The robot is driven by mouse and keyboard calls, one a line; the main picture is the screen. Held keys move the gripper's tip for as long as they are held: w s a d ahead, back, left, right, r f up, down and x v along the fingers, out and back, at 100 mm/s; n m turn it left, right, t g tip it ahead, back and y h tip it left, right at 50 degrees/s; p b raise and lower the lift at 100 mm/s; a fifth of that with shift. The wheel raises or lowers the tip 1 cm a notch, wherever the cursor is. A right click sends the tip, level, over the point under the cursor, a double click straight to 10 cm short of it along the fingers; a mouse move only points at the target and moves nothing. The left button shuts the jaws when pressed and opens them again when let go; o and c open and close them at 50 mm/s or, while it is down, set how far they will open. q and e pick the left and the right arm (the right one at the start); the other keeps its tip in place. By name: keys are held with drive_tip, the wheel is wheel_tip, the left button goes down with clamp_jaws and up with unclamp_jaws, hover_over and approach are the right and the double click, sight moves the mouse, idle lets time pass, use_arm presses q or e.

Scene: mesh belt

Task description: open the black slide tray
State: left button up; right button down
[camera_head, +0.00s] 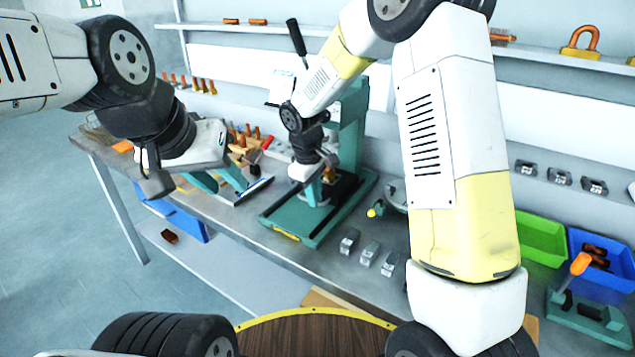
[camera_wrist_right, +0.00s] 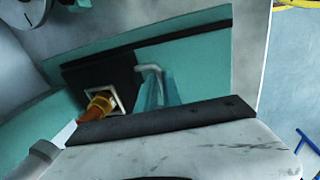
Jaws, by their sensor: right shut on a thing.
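The black slide tray (camera_head: 345,189) lies on the green base of the press (camera_head: 291,236) in the middle of the bench. In the right wrist view the tray (camera_wrist_right: 88,78) carries a pale square holder with an orange-brown piece (camera_wrist_right: 100,104) in it. My right gripper (camera_head: 314,198) is over the tray's front part. In the right wrist view its teal fingers (camera_wrist_right: 155,92) are shut on the grey bent tray handle (camera_wrist_right: 149,69); their tips partly hide it. My left gripper (camera_head: 218,188) is open and empty, left of the press, above the bench.
Several small metal blocks (camera_head: 368,253) lie right of the press. A green bin (camera_head: 541,240) and a blue bin (camera_head: 617,262) stand further right. Orange-handled tools (camera_head: 246,137) stand behind my left gripper. A round wooden top (camera_head: 312,335) is in front.

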drive_tip(key=s+a, duration=0.2)
drive_tip(key=s, duration=0.1)
drive_tip(key=s+a, duration=0.2)
drive_tip(key=s, duration=0.2)
drive_tip(key=s+a, duration=0.3)
drive_tip(key=shift+s+a, duration=0.1)
drive_tip(key=shift+s, duration=0.25)
drive_tip(key=c, duration=1.5)
unclamp_jaws()
drive_tip(key=r, duration=0.5)
drive_tip(key=s+r, duration=0.1)
drive_tip(key=r, duration=0.1)
drive_tip(key=shift+a+r, duration=0.3)
drive_tip(key=shift+a, duration=0.05)
